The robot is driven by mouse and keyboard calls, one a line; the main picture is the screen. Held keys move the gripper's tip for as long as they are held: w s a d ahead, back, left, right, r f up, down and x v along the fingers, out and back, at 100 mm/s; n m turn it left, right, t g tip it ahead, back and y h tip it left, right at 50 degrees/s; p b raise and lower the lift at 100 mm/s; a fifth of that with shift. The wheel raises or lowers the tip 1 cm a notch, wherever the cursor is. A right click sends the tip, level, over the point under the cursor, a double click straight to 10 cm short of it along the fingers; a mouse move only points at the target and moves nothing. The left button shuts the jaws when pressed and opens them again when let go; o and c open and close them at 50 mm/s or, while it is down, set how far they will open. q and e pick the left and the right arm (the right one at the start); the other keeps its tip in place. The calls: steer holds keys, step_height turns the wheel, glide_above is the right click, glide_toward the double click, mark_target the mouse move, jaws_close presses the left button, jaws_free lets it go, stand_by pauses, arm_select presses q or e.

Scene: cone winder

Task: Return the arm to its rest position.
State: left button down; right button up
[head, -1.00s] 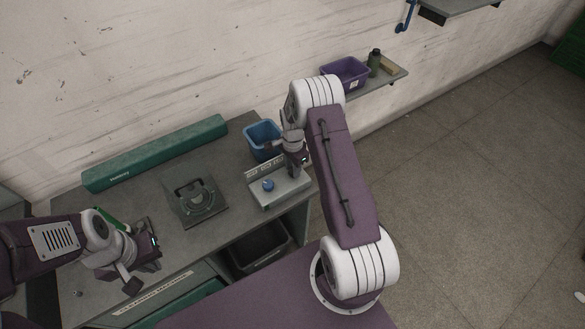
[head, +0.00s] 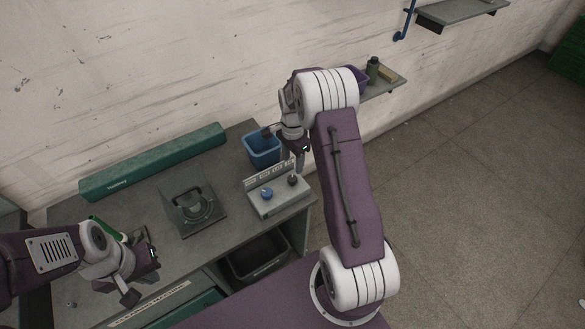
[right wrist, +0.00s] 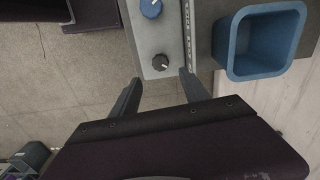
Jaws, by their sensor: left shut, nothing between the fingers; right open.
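My right arm reaches up and away across the middle of the head view. Its gripper (head: 284,150) is open and empty, above the bench by the control box (head: 283,204). In the right wrist view the two fingers (right wrist: 160,82) are apart, with the black knob (right wrist: 160,63) of that box just beyond them and nothing held. The box also carries a blue knob (head: 266,193). My left gripper (head: 143,284) is low at the left of the head view, above the bench's near left part. It is shut and empty; its fingertips are hard to make out.
A blue bin (head: 262,160) stands behind the control box, close to my right gripper. A handled fixture (head: 193,211) sits mid-bench, before a long green case (head: 155,160). A wall shelf (head: 391,84) holds a purple bin, partly behind my right arm. Open floor lies right.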

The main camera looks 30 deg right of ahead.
steer(key=shift+a, duration=0.1)
stand_by(0.4)
steer(key=s+a+r+n+t, duration=0.1)
steer(key=s+a+r+n, duration=0.25)
steer(key=a+r, duration=0.5)
steer(key=s+a+f+n, duration=0.1)
steer(key=s+n, duration=0.5)
steer(key=s, duration=0.1)
steer(key=s+a+f+n, duration=0.1)
steer(key=s+n, duration=0.5)
steer(key=s, duration=0.2)
steer(key=shift+a+f+n, duration=0.25)
steer(key=shift+a+n, duration=0.1)
